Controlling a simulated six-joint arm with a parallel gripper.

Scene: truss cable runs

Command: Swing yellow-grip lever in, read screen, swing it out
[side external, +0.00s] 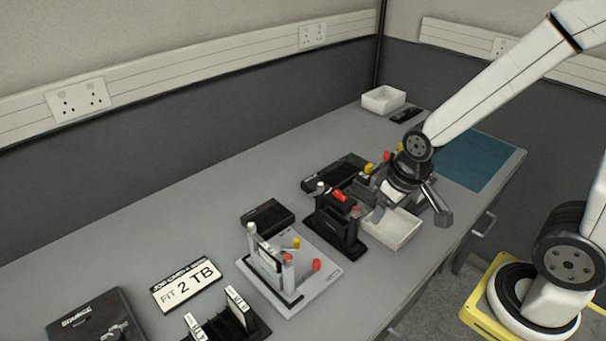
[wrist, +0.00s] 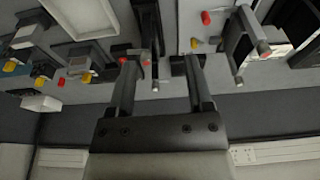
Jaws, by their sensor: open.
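Several yellow grips show, and I cannot tell which is on the task's lever. One yellow grip (side external: 296,243) is on the light grey fixture (side external: 322,276), beside red grips. Another yellow grip (side external: 369,167) is close to my gripper (side external: 380,205). In the wrist view, my gripper (wrist: 160,62) is open, its fingers apart and seemingly holding nothing. A black fixture (side external: 340,232) with a red grip (side external: 339,196) stands just left of my gripper; its upright shows around the fingertips in the wrist view. More yellow grips (wrist: 40,82) are at left there. No screen text is readable.
A white tray (side external: 396,236) lies under my gripper, with a white box (side external: 383,98) at the back. Flat black units (side external: 267,216) stand behind the fixtures. A "FIT 2 TB" card (side external: 187,286) lies at left. The blue mat (side external: 480,160) is bare.

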